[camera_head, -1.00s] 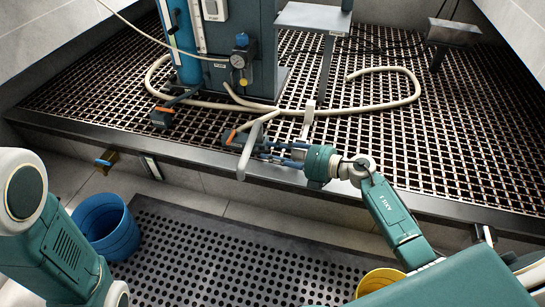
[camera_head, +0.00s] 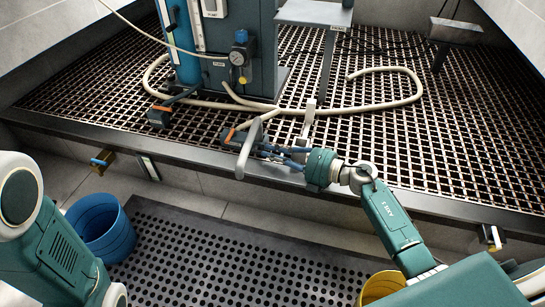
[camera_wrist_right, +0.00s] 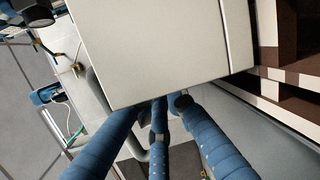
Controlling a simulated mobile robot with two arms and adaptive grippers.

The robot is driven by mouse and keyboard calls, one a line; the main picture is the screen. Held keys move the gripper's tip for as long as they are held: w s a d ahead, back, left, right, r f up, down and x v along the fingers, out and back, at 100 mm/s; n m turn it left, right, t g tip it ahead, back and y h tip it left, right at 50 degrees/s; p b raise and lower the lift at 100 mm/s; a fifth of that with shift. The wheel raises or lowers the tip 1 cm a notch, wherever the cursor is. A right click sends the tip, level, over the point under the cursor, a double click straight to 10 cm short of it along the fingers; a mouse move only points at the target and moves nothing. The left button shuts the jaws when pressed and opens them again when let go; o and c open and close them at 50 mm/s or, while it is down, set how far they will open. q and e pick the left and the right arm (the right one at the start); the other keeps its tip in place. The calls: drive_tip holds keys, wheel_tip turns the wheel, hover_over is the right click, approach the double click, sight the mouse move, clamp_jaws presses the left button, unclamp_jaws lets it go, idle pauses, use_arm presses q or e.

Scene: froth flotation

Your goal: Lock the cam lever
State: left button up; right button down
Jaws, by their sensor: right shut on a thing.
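The cam lever (camera_head: 249,148) is a pale grey bar at the front edge of the grated platform, beside a dark coupling (camera_head: 232,139) with an orange part. It stands steeply tilted, its upper end leaning right. My right gripper (camera_head: 270,150) comes in from the right and its blue fingers are closed at the lever. In the right wrist view, the blue fingers (camera_wrist_right: 160,105) meet a large pale block (camera_wrist_right: 165,45), seemingly the lever close up, which hides the fingertips. My left arm shows at the left, but its gripper is outside the picture.
A beige hose (camera_head: 390,102) loops over the grating. A second dark, orange-marked coupling (camera_head: 159,116) lies farther left. A teal machine (camera_head: 250,50) stands behind. A blue bucket (camera_head: 104,228) and a yellow bucket (camera_head: 380,285) stand on the floor by a perforated black mat (camera_head: 220,250).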

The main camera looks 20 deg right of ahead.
drive_tip(key=c, duration=1.8)
unclamp_jaws()
drive_tip(key=v, duration=1.1)
drive_tip(key=shift+s+d, duration=0.2)
drive_tip(key=shift+s, duration=0.1)
drive_tip(key=shift+s+d, duration=0.1)
drive_tip(key=shift+d, duration=0.05)
drive_tip(key=shift+r, duration=0.1)
